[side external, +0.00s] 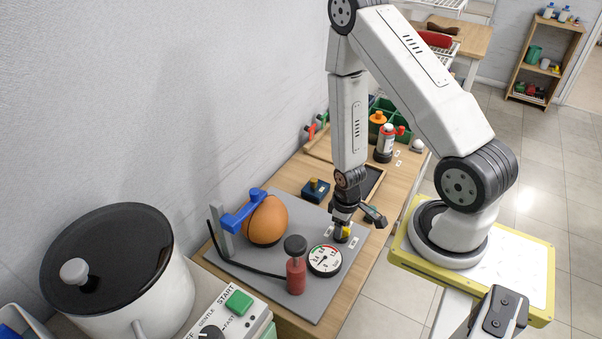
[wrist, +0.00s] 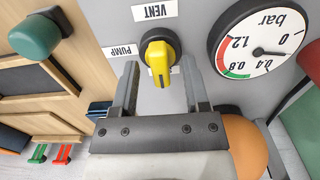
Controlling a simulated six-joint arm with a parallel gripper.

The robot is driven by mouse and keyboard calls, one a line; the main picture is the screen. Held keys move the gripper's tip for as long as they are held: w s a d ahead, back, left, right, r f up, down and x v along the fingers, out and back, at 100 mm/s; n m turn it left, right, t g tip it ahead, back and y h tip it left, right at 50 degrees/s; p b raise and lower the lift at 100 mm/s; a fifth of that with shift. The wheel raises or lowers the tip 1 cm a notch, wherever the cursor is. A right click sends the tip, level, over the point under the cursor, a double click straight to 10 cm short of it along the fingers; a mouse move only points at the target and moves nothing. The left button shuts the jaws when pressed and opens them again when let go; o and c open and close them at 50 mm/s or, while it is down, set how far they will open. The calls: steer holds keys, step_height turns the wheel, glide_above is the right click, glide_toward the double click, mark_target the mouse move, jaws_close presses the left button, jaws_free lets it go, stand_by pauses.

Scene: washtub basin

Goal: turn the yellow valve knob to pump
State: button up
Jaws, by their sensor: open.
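The yellow valve knob (wrist: 160,60) sits on a black round base on the grey panel, in the upper middle of the wrist view. Its ridge runs up and down in that picture, with a dark mark near its lower end. The VENT label (wrist: 154,11) is above it and the PUMP label (wrist: 121,50) is to its left. My gripper (wrist: 159,68) is open, one finger on each side of the knob's lower part, with visible gaps. In the side external view my gripper (side external: 342,226) points down over the knob (side external: 342,236), partly hiding it.
A round pressure gauge (side external: 325,260) lies close beside the knob. A red cylinder (side external: 296,277) with a dark top, an orange rounded object (side external: 265,222) and a blue clamp (side external: 243,211) stand on the same grey panel (side external: 322,301). A dark blue box (side external: 315,191) is behind.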

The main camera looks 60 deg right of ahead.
jaws_close()
steer(key=shift+m, duration=0.4)
steer(key=m, duration=0.8)
steer(key=shift+m, duration=0.3)
steer(key=m, duration=0.4)
steer(key=shift+m, duration=2.2)
